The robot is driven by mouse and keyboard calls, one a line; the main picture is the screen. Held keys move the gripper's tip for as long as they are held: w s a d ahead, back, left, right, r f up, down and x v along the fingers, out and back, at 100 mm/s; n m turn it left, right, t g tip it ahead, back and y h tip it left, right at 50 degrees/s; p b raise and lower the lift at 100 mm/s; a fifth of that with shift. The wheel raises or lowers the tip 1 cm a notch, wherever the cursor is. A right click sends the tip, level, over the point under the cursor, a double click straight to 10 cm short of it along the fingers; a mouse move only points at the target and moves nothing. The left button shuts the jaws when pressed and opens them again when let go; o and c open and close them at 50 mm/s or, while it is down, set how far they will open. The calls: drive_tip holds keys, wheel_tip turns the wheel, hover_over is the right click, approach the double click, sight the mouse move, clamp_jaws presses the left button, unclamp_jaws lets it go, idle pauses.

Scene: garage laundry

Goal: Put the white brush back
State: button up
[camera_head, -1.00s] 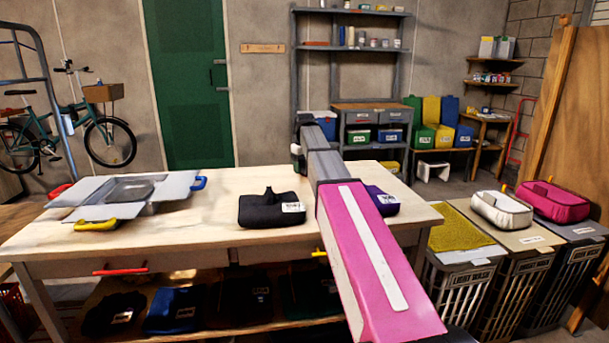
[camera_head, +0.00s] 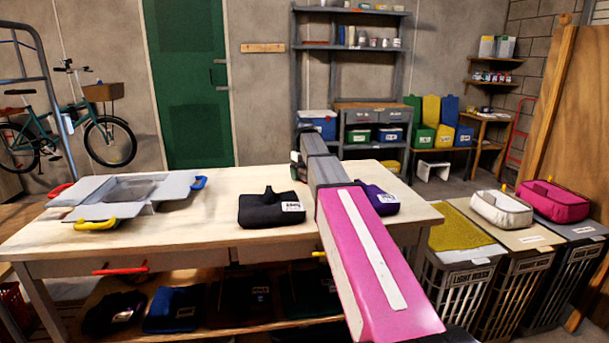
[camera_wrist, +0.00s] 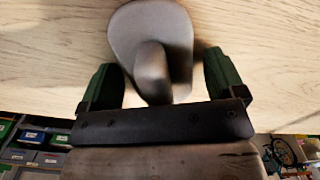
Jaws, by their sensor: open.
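In the wrist view a pale grey object with a rounded, flat body and a raised grip (camera_wrist: 125,30) rests against the light wooden tabletop (camera_wrist: 50,45); it appears to be the white brush. My gripper (camera_wrist: 158,65) is open, with one green finger on each side of the raised grip. Gaps show between the fingers and the grip. In the head view my pink and grey arm reaches over the table (camera_head: 190,226), and its far end is low near the table's back edge. The brush is not clearly visible there.
A dark bag (camera_head: 268,212) and a purple bag (camera_head: 380,201) lie either side of my arm. A grey open-flapped box (camera_head: 120,212) with coloured handles is on the left. Lidded bins with a white basket (camera_head: 500,212) and pink basket (camera_head: 555,203) stand right.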

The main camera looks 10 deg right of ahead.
wheel_tip(320, 180, up, 12)
drive_tip(key=shift+r, duration=0.1)
idle(0.4)
